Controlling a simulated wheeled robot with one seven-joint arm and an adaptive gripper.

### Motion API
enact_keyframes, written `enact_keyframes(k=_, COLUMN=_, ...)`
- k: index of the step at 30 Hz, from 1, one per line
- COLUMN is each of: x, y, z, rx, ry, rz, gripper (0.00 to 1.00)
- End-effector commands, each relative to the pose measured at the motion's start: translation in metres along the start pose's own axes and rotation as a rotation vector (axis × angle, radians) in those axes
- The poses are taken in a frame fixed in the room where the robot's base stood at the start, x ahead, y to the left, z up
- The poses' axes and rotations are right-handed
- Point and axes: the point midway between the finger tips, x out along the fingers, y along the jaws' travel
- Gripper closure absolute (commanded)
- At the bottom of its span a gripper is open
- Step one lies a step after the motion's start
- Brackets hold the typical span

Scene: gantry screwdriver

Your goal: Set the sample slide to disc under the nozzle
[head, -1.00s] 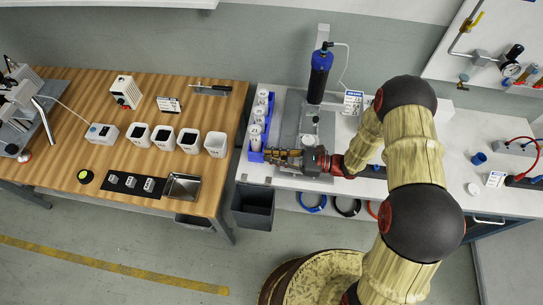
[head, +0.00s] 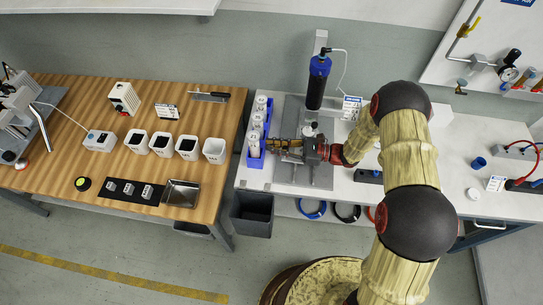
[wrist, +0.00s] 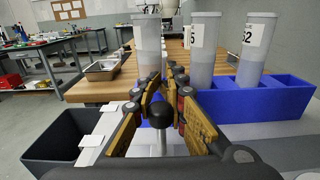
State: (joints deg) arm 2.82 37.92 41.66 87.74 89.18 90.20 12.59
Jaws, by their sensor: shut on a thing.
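In the wrist view a black ball knob (wrist: 162,115) on a metal stem stands between the two fingers of my gripper (wrist: 165,100). The fingers are closed in around it. In the head view my gripper (head: 287,147) reaches left over the grey plate of the slide fixture (head: 300,175). A small white piece (head: 310,129) with a dark top shows just behind the gripper. Behind it stands a grey column with a black cylinder (head: 317,83) with a blue top. My wrist hides part of the fixture, and I cannot make out the disc mark or the nozzle tip.
A blue rack (head: 254,160) holding several labelled white tubes stands close left of my gripper; it also shows in the wrist view (wrist: 265,98). A dark bin (head: 252,214) stands below the bench edge. A wooden table (head: 110,95) is further left, across a gap.

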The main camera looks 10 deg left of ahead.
Motion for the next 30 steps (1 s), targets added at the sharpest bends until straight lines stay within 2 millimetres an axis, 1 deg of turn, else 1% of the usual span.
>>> enact_keyframes(k=8, x=-0.0001, y=-0.0004, z=-0.0003, rx=0.003, ry=0.000, rz=0.000, gripper=1.00)
enact_keyframes(k=9, x=-0.0001, y=-0.0003, z=-0.0003, rx=0.003, ry=0.000, rz=0.000, gripper=0.86)
enact_keyframes(k=18, x=0.0000, y=-0.0003, z=-0.0002, rx=0.002, ry=0.000, rz=0.000, gripper=0.69)
enact_keyframes(k=26, x=0.0000, y=-0.0003, z=-0.0001, rx=0.002, ry=0.000, rz=0.000, gripper=0.68)
enact_keyframes(k=30, x=-0.0055, y=-0.0008, z=-0.0001, rx=0.002, ry=0.000, rz=-0.001, gripper=0.68)
